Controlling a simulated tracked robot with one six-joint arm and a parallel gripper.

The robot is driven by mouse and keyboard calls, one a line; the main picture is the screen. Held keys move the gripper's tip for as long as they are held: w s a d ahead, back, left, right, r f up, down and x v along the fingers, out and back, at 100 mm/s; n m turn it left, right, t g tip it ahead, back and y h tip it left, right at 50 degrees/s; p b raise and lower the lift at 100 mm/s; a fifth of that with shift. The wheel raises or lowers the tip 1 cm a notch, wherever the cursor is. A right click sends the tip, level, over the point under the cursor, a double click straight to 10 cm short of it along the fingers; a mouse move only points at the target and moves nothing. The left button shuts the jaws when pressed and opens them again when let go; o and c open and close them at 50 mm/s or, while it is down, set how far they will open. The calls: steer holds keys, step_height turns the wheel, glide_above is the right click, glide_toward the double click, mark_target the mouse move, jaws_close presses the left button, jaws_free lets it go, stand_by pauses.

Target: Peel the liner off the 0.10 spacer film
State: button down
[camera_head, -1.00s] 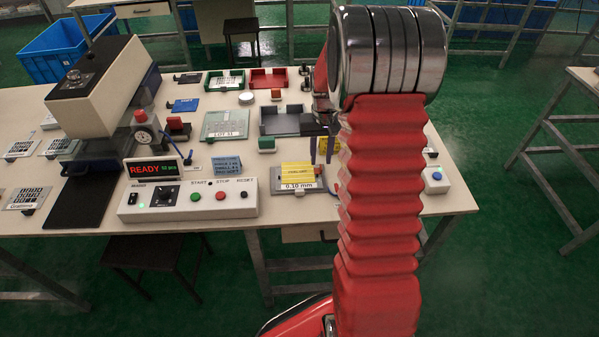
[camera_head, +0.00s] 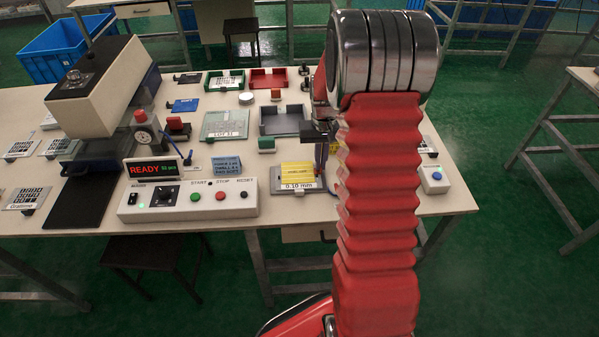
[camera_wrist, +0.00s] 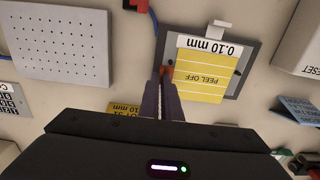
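The 0.10 mm spacer film (camera_head: 296,170) lies on a grey plate (camera_head: 276,186) near the bench's front edge. Its yellow liner, marked PEEL OFF, shows in the wrist view (camera_wrist: 205,75) and lies flat on it. A small orange-red tab (camera_wrist: 168,71) stands at the liner's edge, on the left in the wrist view. My gripper (camera_wrist: 164,74) has its two dark fingers together at this tab, and they appear shut on it. In the head view my gripper (camera_head: 320,160) is at the film's right edge, partly hidden by my arm.
A control box (camera_head: 188,200) with buttons stands left of the film. A grey tray (camera_head: 283,120) lies behind it. A perforated plate (camera_wrist: 62,45) is at upper left in the wrist view. A small box with a blue button (camera_head: 434,178) stands to the right.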

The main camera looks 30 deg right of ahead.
steer(key=shift+r, duration=0.7)
stand_by(0.9)
steer(key=shift+r, duration=3.3)
